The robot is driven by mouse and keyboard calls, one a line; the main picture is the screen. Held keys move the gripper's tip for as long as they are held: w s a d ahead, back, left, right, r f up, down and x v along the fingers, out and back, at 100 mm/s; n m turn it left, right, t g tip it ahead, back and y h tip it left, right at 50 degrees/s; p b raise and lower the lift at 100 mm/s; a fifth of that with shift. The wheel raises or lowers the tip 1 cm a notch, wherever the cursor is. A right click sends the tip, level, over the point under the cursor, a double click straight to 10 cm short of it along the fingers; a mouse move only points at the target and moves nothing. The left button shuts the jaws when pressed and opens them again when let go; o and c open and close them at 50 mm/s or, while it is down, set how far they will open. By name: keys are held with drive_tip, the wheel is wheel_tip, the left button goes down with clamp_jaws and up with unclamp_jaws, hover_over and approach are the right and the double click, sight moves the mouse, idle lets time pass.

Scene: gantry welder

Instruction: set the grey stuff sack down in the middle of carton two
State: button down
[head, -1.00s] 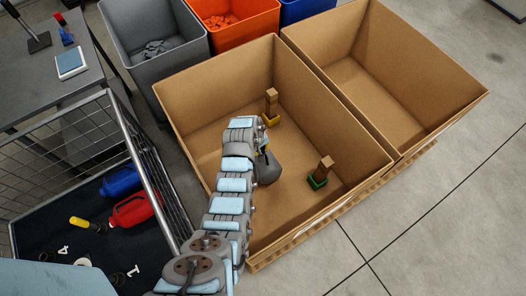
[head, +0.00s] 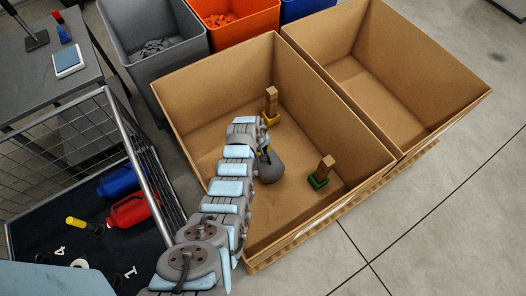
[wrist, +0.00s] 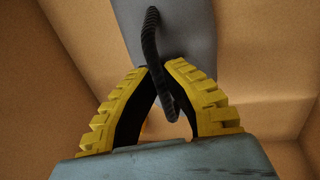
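The grey stuff sack (head: 269,168) is a dark rounded bag inside the left, nearer carton (head: 215,95). My gripper (head: 265,152) is above it, inside the carton walls. In the wrist view my yellow-padded fingers (wrist: 160,72) converge on the sack's black cord loop (wrist: 152,40), with the grey sack body (wrist: 195,40) beyond. I cannot tell whether the sack touches the carton floor. A second open carton (head: 375,85) stands against it on the right and looks empty. No number shows on either carton.
Inside the left carton, a wooden block stands on a yellow base (head: 271,104) behind the sack, and another on a green base (head: 322,172) to its right. Grey (head: 158,45) and orange (head: 228,18) bins stand behind. A wire cart (head: 150,175) stands at left.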

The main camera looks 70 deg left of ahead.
drive_tip(key=shift+a+f, duration=0.1)
drive_tip(key=shift+f, duration=0.35)
drive_tip(key=c, duration=1.2)
unclamp_jaws()
drive_tip(key=shift+f, duration=0.1)
drive_tip(key=shift+c, duration=0.2)
drive_tip(key=shift+r, duration=0.2)
drive_tip(key=shift+p+v, duration=0.9)
drive_tip(key=shift+v, duration=1.5)
drive_tip(key=p+v, duration=0.2)
drive_tip(key=v, duration=0.5)
